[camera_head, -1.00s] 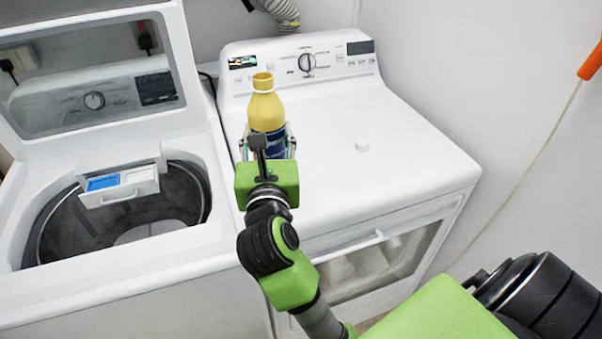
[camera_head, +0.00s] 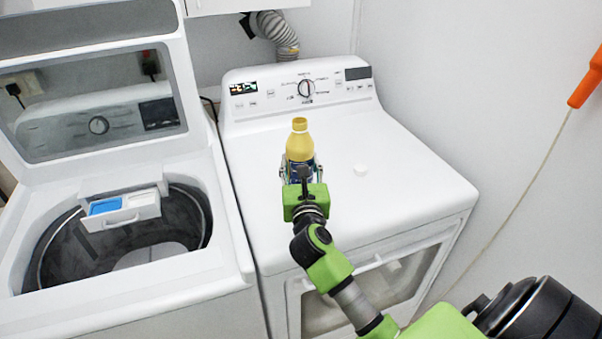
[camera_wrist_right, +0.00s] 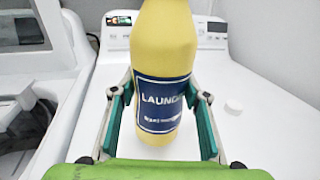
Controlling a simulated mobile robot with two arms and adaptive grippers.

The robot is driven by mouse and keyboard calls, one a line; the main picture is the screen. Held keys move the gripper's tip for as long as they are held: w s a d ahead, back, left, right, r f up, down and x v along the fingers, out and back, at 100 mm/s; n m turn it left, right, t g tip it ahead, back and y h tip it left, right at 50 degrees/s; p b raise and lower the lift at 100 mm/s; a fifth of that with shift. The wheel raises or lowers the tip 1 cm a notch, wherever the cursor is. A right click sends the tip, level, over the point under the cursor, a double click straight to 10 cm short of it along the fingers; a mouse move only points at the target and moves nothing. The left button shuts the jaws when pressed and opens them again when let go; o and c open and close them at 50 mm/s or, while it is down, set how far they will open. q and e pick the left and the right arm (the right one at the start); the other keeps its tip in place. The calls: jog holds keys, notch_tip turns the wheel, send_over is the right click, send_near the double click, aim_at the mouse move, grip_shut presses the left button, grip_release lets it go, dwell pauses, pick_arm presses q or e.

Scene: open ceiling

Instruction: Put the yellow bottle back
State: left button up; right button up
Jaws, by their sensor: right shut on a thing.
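A small white cap (camera_head: 361,169) lies on the dryer to the right of the bottle. My left gripper is not in view.
The dryer (camera_head: 400,170) has a raised control panel (camera_head: 305,88) at its back. The washer (camera_head: 225,230) on the left stands open, with its drawer (camera_head: 130,212) pulled out over the drum. A white cabinet (camera_head: 230,4) shows at the top edge.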

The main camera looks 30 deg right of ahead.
jog(key=shift+w+d+f+b, duration=0.1)
jog(key=shift+f+b, duration=0.1)
jog(key=shift+f, duration=0.65)
jog(key=shift+w+d+f+b, duration=0.1)
jog(key=shift+f+b, duration=0.05)
jog(key=shift+f, duration=0.7)
jog(key=shift+s, duration=0.1)
jog(key=shift+f, duration=0.2)
jog(key=o, duration=1.5)
jog(key=shift+c, duration=0.2)
